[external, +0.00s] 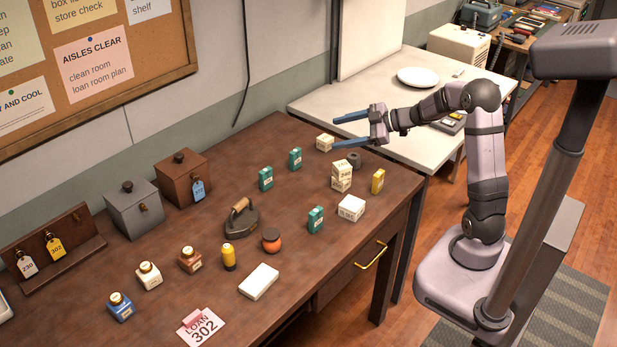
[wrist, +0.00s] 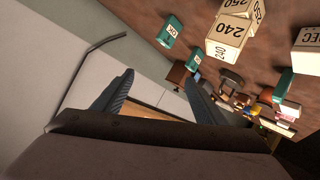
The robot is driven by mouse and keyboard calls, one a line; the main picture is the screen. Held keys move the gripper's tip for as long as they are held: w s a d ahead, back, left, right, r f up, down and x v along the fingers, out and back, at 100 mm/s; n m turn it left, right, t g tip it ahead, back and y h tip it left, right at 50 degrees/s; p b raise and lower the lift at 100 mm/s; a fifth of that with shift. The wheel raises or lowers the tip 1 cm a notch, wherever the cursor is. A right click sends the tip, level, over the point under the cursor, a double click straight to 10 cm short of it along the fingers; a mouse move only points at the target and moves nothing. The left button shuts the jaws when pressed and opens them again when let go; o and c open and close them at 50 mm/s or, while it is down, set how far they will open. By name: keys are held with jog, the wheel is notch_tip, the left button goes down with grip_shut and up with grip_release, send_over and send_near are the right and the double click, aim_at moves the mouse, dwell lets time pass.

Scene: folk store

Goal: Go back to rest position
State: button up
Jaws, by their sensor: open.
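My gripper (external: 343,129) is open and empty, with its two blue fingers spread apart. It is raised near the right end of the brown table (external: 215,291), close to where that meets the pale table. In the external view the fingers point left, above a cream block (external: 325,142). In the wrist view the two fingers of my gripper (wrist: 158,90) show with a gap between them and nothing held. My arm reaches left from its base on the floor at the right.
Cream blocks (external: 351,208), teal boxes (external: 265,178), a yellow box (external: 378,181) and a dark flat iron (external: 241,221) stand on the brown table. Lidded boxes (external: 183,177) stand at the wall. A white plate (external: 417,77) lies on the pale table behind my arm. A dark cord hangs on the wall.

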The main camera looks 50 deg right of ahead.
jog(key=w+a+r+m+t+h, duration=0.1)
jog(key=w+a+r+h, duration=0.35)
jog(key=a, duration=0.25)
jog(key=s+f+m+g+h, duration=0.1)
jog(key=s+f, duration=0.1)
jog(key=s, duration=0.1)
jog(key=s+f+m+g+h+p, duration=0.1)
jog(key=s+f+m, duration=0.1)
jog(key=s, duration=0.1)
jog(key=s+d+f+m+g+h, duration=0.1)
jog(key=s+f, duration=0.1)
jog(key=s, duration=0.1)
jog(key=shift+m+g+p, duration=0.3)
jog(key=s+a+f+m+g+p, duration=0.1)
jog(key=s+f+g, duration=0.2)
jog(key=s, duration=0.5)
jog(key=s+a+f+m+g+y+p, duration=0.1)
jog(key=s+a+f+m+g, duration=0.1)
jog(key=s, duration=0.6)
jog(key=s+a+f+m+g+p, duration=0.1)
jog(key=s+a+f+g, duration=0.1)
jog(key=s, duration=0.7)
jog(key=shift+f+m+g, duration=0.3)
jog(key=shift+f+g, duration=0.6)
jog(key=shift+g, duration=0.3)
